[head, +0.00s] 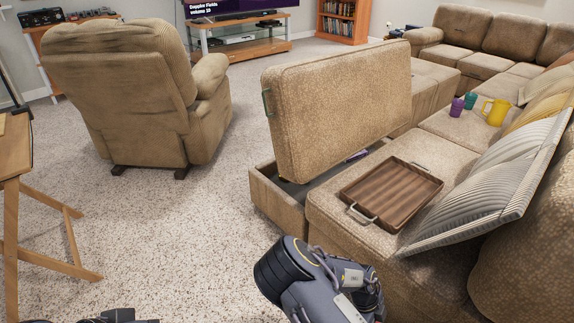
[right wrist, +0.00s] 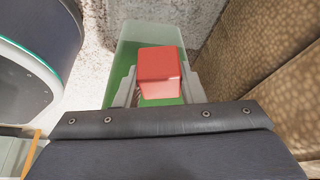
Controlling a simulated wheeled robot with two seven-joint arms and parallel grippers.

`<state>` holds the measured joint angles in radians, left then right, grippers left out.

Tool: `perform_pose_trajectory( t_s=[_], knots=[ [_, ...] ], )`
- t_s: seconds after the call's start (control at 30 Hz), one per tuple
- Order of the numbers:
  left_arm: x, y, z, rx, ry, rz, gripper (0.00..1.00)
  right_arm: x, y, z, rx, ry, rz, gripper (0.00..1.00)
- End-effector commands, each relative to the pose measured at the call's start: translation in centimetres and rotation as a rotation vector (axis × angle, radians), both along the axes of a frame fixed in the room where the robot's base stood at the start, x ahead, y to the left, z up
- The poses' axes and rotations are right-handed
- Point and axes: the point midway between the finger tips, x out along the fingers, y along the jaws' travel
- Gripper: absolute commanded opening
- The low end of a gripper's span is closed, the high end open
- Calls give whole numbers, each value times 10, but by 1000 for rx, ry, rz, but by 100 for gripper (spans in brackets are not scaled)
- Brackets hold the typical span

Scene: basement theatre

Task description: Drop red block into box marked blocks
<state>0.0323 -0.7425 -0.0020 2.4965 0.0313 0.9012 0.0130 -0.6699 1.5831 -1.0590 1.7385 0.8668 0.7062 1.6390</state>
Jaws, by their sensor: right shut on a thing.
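In the right wrist view my right gripper (right wrist: 159,88) is shut on a red block (right wrist: 158,64), with one pale finger on each side of it. A green box (right wrist: 127,60) shows behind and below the block, which covers much of its inside. I cannot tell the height of the block over the box. No marking on the box is readable. My left gripper is not clearly in view.
Brown sofa upholstery (right wrist: 260,60) stands close on the right in the wrist view. In the head view a wooden tray (head: 392,191) lies on the sofa near an opened storage seat (head: 338,105). A recliner (head: 125,95) stands left; carpet (head: 190,235) between is clear.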

Motion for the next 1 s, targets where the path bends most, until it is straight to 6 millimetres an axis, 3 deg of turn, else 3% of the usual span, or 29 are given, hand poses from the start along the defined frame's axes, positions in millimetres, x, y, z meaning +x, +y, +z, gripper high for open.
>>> perform_pose_trajectory(
  t_s=[0.6, 0.97, 1.0],
  knots=[
    [0, 0, -43, 0, 0, 0, 31, -1, -1, -59, -1, 1, -12, 14],
    [0, 0, -45, 0, 0, 0, 31, -1, 0, -62, -1, -1, -13, 14],
    [0, 0, -45, 0, 0, 0, 31, -1, 0, -62, -1, -1, -13, 40]
  ],
)
